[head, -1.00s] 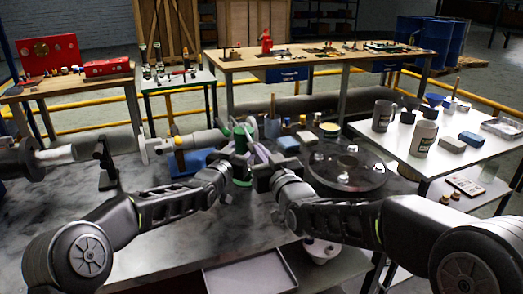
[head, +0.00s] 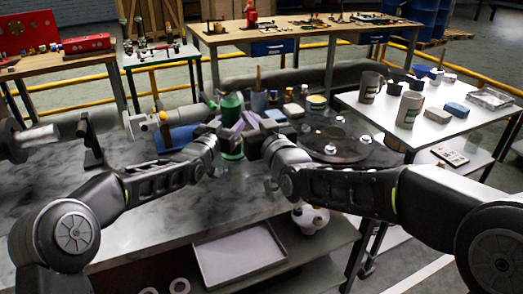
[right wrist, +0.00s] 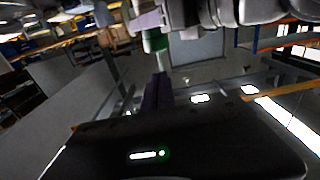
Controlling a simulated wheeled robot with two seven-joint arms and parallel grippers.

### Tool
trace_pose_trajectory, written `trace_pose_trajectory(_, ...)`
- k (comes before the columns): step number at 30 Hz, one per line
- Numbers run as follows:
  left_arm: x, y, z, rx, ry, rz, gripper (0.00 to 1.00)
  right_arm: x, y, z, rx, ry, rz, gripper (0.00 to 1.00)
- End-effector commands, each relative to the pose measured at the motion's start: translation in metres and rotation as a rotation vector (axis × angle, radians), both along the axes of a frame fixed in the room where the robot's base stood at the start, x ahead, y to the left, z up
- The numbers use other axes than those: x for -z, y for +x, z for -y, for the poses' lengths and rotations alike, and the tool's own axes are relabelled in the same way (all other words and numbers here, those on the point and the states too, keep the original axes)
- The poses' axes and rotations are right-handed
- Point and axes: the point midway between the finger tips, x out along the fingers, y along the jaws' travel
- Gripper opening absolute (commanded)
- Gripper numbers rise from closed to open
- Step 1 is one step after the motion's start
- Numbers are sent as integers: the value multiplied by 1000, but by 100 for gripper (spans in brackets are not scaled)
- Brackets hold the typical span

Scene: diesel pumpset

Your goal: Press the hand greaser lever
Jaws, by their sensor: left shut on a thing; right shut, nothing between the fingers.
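A green upright cylinder (head: 231,104), which looks like the hand greaser, stands over the grey bench. Its lower green part (head: 232,149) shows below my grippers. My left gripper (head: 226,131) is shut on its middle, which hides the contact. My right gripper (head: 248,123) is close beside it on the right, with its purple fingers shut and empty. In the right wrist view those fingers (right wrist: 157,92) point toward a green part (right wrist: 155,41). I cannot make out the lever clearly, nor tell whether the fingers touch it.
A dark round flange (head: 335,145) with bolts lies right of the grippers. Cups and small pots stand behind. A white side table (head: 440,122) with mugs is at the right. A grey tray (head: 243,258) is on the lower shelf. The bench front left is clear.

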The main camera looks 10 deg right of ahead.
Motion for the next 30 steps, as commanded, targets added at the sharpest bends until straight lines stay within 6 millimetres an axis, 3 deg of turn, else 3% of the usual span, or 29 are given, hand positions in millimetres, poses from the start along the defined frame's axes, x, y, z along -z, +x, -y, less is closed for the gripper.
trace_pose_trajectory(1, -2, 0, 0, 0, -2, 4, 0, 11, -11, 3, 0, -1, -9, 0)
trace_pose_trajectory(6, -2, 1, -1, -2, 0, 3, 0, 31, -39, 13, 0, 0, -3, 0)
trace_pose_trajectory(12, -1, 1, -2, -3, 1, 3, 0, 46, -61, 19, -3, -1, 1, 0)
trace_pose_trajectory(30, 0, 1, -4, -5, 4, 2, 0, 50, -67, 20, -3, 1, 5, 0)
